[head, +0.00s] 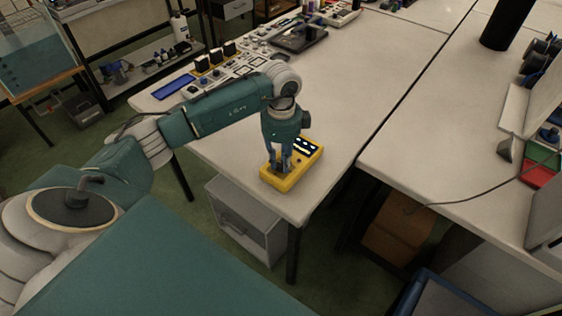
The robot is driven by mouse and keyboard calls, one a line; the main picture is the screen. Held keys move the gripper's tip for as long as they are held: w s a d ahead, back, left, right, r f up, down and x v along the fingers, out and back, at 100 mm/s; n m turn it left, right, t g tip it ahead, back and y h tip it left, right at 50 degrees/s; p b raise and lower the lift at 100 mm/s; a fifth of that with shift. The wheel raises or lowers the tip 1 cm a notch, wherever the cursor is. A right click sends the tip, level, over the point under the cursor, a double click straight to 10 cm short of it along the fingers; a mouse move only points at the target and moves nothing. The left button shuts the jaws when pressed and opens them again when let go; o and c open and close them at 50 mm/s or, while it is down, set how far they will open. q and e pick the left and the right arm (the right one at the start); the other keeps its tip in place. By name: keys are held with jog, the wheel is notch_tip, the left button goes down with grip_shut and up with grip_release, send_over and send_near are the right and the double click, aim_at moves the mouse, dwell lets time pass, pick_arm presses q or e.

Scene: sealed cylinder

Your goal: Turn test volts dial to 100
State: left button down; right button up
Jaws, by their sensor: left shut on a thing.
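A yellow tester (305,169) with a dark display lies near the front corner of the white table. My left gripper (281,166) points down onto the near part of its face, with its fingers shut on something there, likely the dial. The fingers hide the dial, so its markings and setting cannot be read. My right gripper does not show.
The white table (370,60) has free room behind and to the right of the tester. Component boards and a blue tray (175,86) are at the table's back left. A second table (430,150) stands to the right across a narrow gap. A grey drawer unit (243,222) is below.

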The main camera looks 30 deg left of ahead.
pick_arm(q)
jog(key=m+b, duration=0.1)
jog(key=m, duration=0.2)
jog(key=shift+w+m, duration=0.1)
jog(key=shift+m, duration=0.3)
jog(key=m+b, duration=0.2)
jog(key=m, duration=0.1)
jog(key=shift+m, duration=0.3)
jog(key=m+b, duration=0.1)
jog(key=m, duration=0.3)
jog(key=shift+b, duration=0.4)
jog(key=shift+m+b, duration=0.55)
jog(key=shift+m, duration=1.05)
jog(key=c, duration=1.5)
grip_release()
jog(key=shift+c, duration=0.2)
